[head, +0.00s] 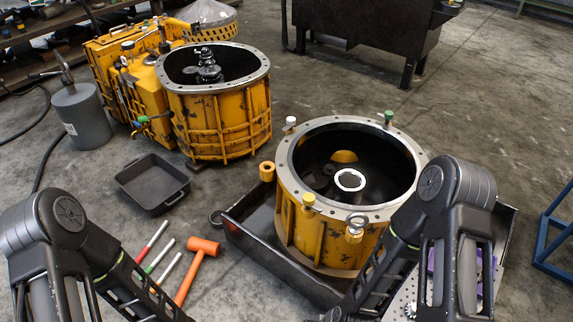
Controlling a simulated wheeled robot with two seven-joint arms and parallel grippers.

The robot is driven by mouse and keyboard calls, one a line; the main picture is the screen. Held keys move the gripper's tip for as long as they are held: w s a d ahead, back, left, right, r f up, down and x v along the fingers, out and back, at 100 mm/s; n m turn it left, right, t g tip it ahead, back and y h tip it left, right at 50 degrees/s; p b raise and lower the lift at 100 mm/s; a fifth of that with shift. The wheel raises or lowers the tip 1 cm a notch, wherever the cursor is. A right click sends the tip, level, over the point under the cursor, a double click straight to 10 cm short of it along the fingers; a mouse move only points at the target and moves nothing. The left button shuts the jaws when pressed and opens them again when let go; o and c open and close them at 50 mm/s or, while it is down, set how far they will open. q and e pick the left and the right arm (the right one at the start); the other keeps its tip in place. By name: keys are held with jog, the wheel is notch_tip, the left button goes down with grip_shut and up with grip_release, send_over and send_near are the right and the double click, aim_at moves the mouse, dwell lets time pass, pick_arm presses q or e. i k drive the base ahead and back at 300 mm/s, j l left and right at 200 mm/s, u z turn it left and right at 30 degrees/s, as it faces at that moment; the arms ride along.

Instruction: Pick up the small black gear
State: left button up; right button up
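No separate small black gear is clearly identifiable. A dark stepped gear-like part (207,68) stands upright inside the left yellow housing (222,122); I cannot tell if it is the small black gear. A small metallic toothed part (409,309) shows at the bottom right, partly hidden by my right arm. My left arm comes in at the lower left and my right arm at the lower right. Both reach down toward the bottom edge, and neither gripper's fingers can be seen.
An open yellow ring housing (300,225) stands in a black tray (265,258). An empty black bin (152,172), an orange hammer (197,262) and several coloured-end rods lie on the floor. A grey canister (82,118) is at left, a blue frame (556,245) at right.

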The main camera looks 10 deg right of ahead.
aim_at(328, 170)
jog(key=i+j, duration=0.1)
jog(key=j, duration=0.35)
jog(key=i+j, duration=0.1)
jog(key=j, duration=0.35)
jog(key=i+j, duration=0.1)
jog(key=j, duration=0.35)
jog(key=z, duration=2.1)
